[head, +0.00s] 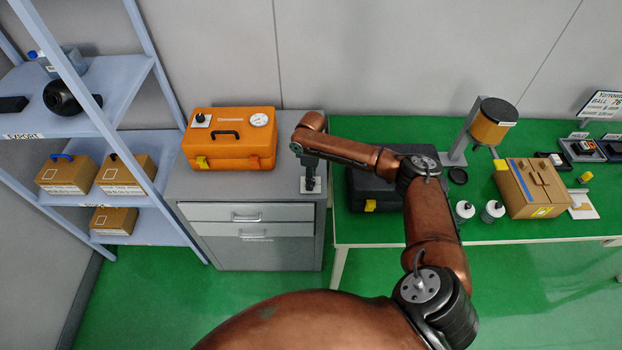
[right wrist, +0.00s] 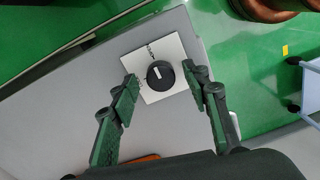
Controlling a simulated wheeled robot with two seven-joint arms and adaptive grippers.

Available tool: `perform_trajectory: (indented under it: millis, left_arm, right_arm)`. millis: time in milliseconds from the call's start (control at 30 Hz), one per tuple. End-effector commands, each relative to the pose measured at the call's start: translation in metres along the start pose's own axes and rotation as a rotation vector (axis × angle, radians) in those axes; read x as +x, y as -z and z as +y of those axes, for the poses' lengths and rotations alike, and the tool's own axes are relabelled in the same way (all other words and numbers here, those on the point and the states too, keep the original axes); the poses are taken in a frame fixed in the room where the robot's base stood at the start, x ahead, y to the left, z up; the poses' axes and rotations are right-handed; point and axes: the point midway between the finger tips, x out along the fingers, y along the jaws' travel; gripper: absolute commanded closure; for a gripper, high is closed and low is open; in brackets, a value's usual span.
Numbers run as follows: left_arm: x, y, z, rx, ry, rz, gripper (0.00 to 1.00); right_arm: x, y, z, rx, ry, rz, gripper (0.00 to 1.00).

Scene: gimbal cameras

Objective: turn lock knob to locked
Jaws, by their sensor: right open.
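The lock knob (right wrist: 160,74) is a round black dial with a white pointer mark, on a square white plate (right wrist: 178,49) with small lettering. The pointer aims roughly toward the top edge of the right wrist view; the lettering is too small to read. In the head view the plate (head: 307,189) lies on the grey cabinet top near its front right corner, and my gripper partly covers the knob. My right gripper (right wrist: 160,76) is open, pointing down, with its fingers on either side of the knob and visible gaps to it. My left gripper is not in view.
An orange case (head: 232,150) stands left on the grey cabinet (head: 262,184). A black case (head: 362,194) sits right on the green table (head: 420,232), with bottles and a cardboard box (head: 530,188) beyond. Blue shelves (head: 120,90) stand at left. The cabinet top between case and knob is clear.

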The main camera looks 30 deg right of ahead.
Motion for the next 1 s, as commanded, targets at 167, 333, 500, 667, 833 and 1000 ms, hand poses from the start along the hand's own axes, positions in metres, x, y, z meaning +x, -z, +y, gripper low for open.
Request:
perform_trajectory:
  millis: [167, 333, 500, 667, 833, 1000]
  left_arm:
    - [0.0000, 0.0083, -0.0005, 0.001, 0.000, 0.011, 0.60]
    - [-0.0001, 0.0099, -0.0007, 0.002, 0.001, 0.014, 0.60]
    - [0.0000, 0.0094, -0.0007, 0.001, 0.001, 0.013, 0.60]
    - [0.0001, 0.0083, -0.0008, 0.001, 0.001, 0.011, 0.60]
    - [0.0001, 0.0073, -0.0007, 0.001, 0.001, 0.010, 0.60]
    - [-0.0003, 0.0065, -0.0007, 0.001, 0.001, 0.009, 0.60]
  right_arm:
    - [0.0032, -0.0010, -0.0001, 0.001, 0.000, 0.000, 0.57]
    - [0.0029, -0.0016, 0.0000, 0.001, 0.000, 0.000, 0.60]
    - [0.0028, -0.0019, 0.0000, 0.002, 0.000, 0.000, 0.72]
    - [0.0028, -0.0019, 0.0000, 0.002, 0.000, 0.000, 0.82]
    - [0.0027, -0.0019, 0.0000, 0.002, 0.000, 0.000, 0.94]
    - [0.0026, -0.0019, 0.0000, 0.000, 0.000, 0.000, 0.99]
